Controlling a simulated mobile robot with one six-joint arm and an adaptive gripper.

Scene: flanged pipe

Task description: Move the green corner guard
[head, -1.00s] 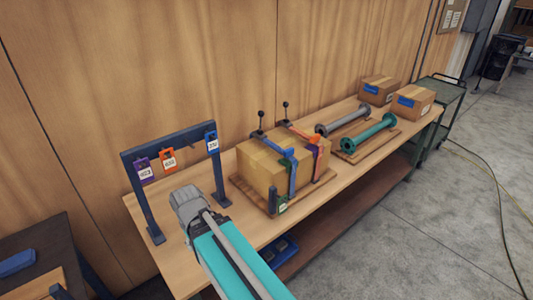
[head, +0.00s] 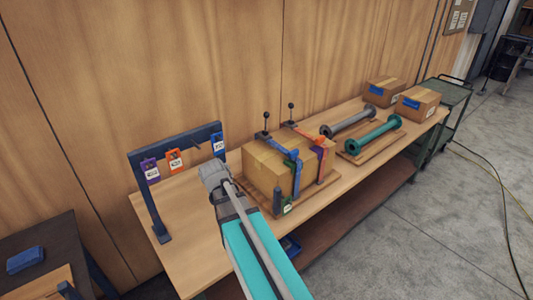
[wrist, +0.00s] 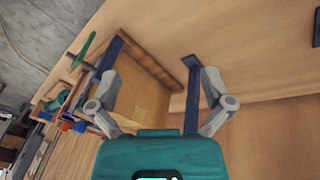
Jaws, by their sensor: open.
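The green corner guard (head: 286,205) shows in the head view as a small green piece with a white label. It is low at the near front corner of the strapped cardboard box (head: 262,175), beside a dark upright post (head: 277,202). In the wrist view a slim green piece (wrist: 86,48) stands at the upper left, outside my left finger; I take it to be the same guard. My gripper (wrist: 152,51) is open with nothing between its fingers, over the box's board and the bench. In the head view my arm hides the fingers.
The box sits on a wooden board with blue and orange clamps (head: 296,135) over it. A dark rack (head: 178,142) with tagged hooks stands at left. A grey pipe (head: 348,122) and a green flanged pipe (head: 374,134) lie to the right. Bare bench lies between rack and box.

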